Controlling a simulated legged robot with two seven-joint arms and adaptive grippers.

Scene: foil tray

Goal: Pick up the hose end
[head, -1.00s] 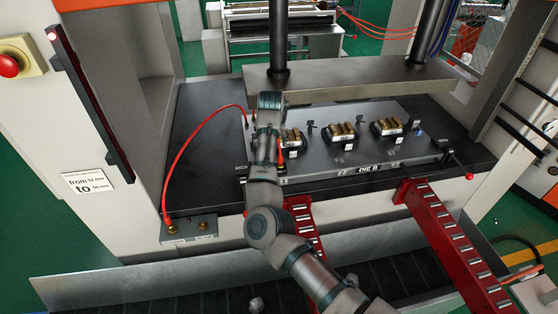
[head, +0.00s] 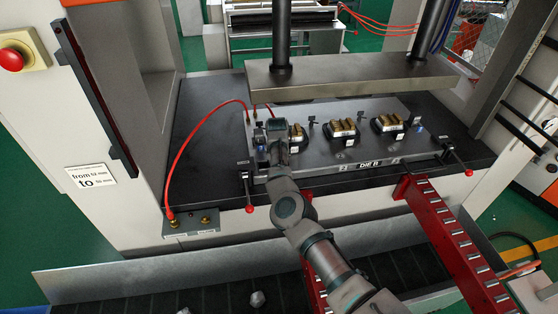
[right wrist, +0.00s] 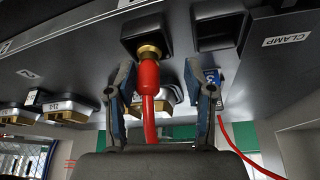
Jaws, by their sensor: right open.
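The red hose end (right wrist: 148,76), a red sleeve below a brass fitting, sits at a dark square port in the right wrist view. My right gripper (right wrist: 159,68) is open, with one blue-grey finger on each side of it, the left finger closer; I see no clear grip. In the head view my right gripper (head: 268,130) is at the left end of the grey die (head: 310,160). A red hose (head: 190,138) arcs from a brass fitting on a small block to the die's back left corner. The hose end between the fingers is mostly hidden there by my arm. My left gripper is not in view.
A second red hose (right wrist: 245,155) runs down at the right of the wrist view. A "CLAMP" label (right wrist: 287,39) is beside another dark port. Red-knobbed levers (head: 249,208) stand at the die's front. The press plate (head: 350,75) hangs above the die's back.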

